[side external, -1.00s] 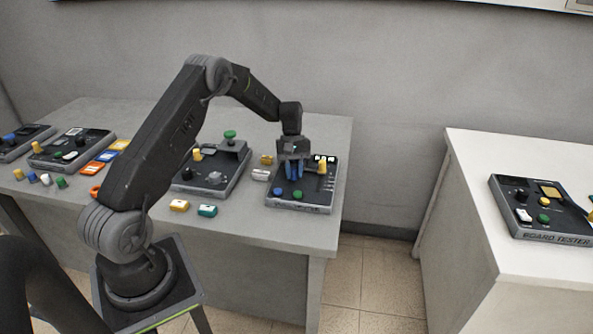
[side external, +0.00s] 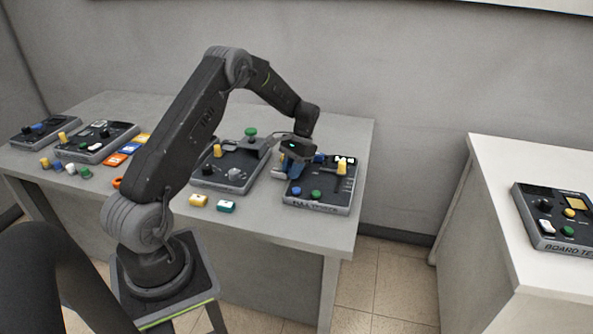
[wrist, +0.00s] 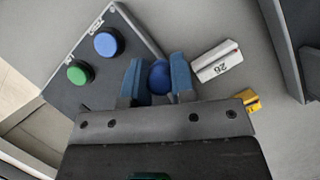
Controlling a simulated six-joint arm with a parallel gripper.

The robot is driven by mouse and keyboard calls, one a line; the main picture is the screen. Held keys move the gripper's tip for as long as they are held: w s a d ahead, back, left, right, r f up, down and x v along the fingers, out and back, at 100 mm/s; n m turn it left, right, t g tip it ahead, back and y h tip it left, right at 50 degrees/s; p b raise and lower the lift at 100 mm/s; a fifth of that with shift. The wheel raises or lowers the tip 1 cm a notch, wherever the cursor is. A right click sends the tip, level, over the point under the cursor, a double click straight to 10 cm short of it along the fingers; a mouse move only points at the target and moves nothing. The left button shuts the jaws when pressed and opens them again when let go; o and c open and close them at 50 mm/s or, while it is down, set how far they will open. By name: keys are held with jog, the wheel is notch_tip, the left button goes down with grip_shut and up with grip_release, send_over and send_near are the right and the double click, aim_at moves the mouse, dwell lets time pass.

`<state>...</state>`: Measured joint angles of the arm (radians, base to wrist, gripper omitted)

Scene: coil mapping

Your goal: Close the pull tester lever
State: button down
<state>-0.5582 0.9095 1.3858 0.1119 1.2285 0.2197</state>
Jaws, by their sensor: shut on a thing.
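The pull tester (side external: 318,203) is a dark box near the right end of the grey table. It carries a yellow knob (side external: 341,168), a blue button (side external: 297,190) and a green button (side external: 316,195). The two buttons also show at upper left in the wrist view. My gripper (side external: 288,166) is tilted over the tester's left back part. In the wrist view, its blue fingers (wrist: 157,75) are shut on a round blue knob (wrist: 159,78), at the edge of the tester. The knob's stem and the lever under it are hidden.
A tester with a green-topped post (side external: 251,132) stands just left. A white block (wrist: 217,62) and a yellow block (wrist: 250,99) lie close beside my gripper. A board tester (side external: 560,247) stands on the separate white table.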

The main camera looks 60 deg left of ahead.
jog(key=shift+s+a+m, duration=0.1)
jog(key=shift+a+m, duration=0.15)
jog(key=shift+m, duration=0.15)
jog(key=shift+a, duration=0.1)
jog(key=c, duration=1)
grip_release()
jog(key=shift+o, duration=0.2)
jog(key=d+v, duration=0.1)
jog(key=v, duration=1.2)
jog(key=shift+a+r, duration=0.3)
jog(key=shift+r, duration=0.15)
